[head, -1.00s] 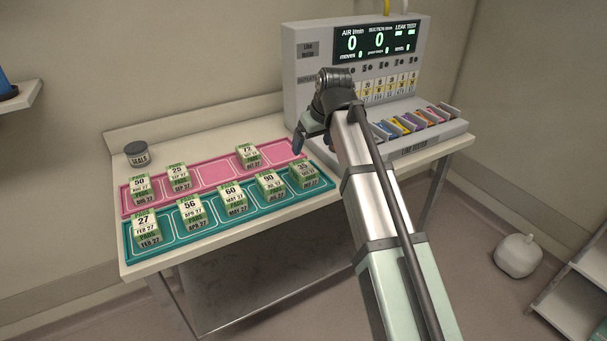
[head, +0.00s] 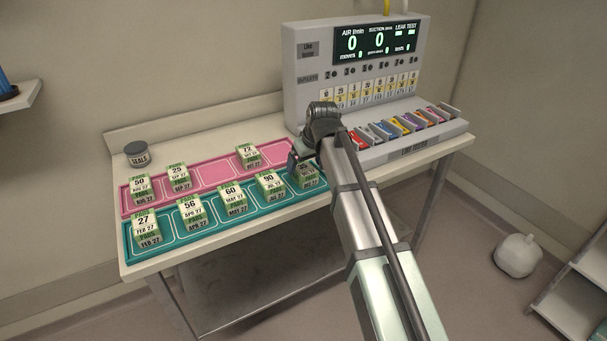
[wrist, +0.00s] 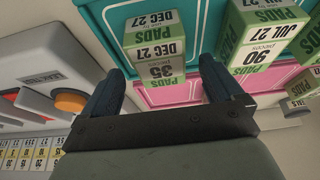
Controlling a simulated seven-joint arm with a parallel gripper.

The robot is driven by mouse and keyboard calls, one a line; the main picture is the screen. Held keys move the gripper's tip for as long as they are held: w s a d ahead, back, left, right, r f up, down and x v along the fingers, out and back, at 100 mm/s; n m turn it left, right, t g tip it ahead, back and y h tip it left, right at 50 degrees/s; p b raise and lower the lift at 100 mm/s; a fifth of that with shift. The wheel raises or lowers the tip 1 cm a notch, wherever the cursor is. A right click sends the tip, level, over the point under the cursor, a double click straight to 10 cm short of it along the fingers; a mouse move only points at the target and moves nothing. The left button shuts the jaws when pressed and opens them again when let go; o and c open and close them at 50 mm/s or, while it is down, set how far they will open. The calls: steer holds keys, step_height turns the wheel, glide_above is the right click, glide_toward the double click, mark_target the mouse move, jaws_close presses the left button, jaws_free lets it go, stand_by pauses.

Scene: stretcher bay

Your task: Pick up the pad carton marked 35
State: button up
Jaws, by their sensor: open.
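The pad carton marked 35 (head: 308,177) is a green and white box at the right end of the teal tray (head: 228,234). In the head view my gripper partly covers it. In the wrist view the carton (wrist: 157,60) shows its 35 and DEC 27 labels upside down, just beyond and between my fingers. My gripper (head: 297,163) is at the carton from above and behind; it also shows in the wrist view (wrist: 160,88). It is open, with two dark fingers apart and nothing clearly held. I cannot tell whether a finger touches the carton.
The carton marked 90 (head: 270,186) stands just left of it, in the same tray. The pink tray (head: 210,175) with several cartons lies behind. A grey machine (head: 300,75) with colored slots stands at right. A seals jar (head: 137,155) is at the back left.

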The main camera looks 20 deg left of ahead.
mark_target(304, 168)
steer(key=shift+x, duration=1.8)
steer(key=c, duration=1.2)
